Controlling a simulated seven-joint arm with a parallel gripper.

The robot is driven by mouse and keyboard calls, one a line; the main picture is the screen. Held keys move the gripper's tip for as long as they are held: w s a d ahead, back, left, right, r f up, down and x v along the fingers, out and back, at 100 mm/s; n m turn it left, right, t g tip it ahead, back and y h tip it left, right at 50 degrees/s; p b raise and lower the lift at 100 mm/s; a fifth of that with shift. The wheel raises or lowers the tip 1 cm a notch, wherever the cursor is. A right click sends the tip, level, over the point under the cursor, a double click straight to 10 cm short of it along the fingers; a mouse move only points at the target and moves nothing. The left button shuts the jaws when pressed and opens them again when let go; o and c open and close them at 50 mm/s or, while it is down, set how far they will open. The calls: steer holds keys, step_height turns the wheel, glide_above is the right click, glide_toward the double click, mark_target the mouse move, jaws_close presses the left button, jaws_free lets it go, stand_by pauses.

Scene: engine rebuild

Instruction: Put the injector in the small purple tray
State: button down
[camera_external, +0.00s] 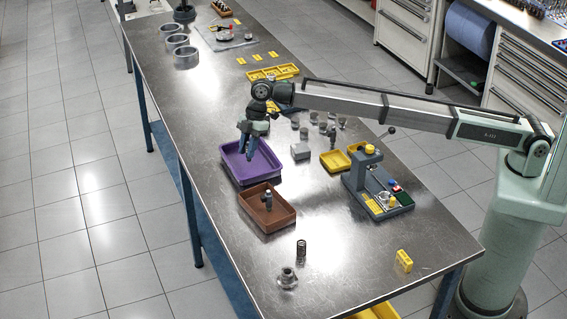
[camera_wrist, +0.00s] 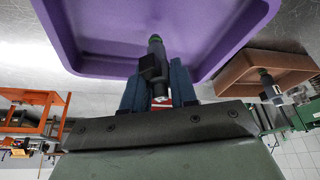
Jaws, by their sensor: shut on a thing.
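The purple tray (camera_external: 236,174) lies on the steel table and shows in the wrist view (camera_wrist: 215,25) as a large, empty-looking shallow tray. My gripper (camera_external: 247,152) is over it with its blue fingers pointing down. In the wrist view my gripper (camera_wrist: 158,88) is shut on an injector (camera_wrist: 155,62), a dark grey stepped cylinder with a green end. The injector shows against the tray's interior; I cannot tell whether it touches the floor. In the external view the fingers hide most of it.
A brown tray (camera_external: 283,219) with a similar part (camera_external: 267,199) standing in it is just in front. A grey press-like fixture (camera_external: 378,190) and a small yellow tray (camera_external: 335,161) are to the right. A spring (camera_external: 301,251) and a metal fitting (camera_external: 287,278) stand nearer the front.

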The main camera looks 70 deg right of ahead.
steer(key=shift+f, duration=0.55)
steer(key=shift+f, duration=0.2)
steer(key=c, duration=0.9)
jaws_free()
steer(key=shift+r, duration=0.2)
steer(key=v, duration=1.2)
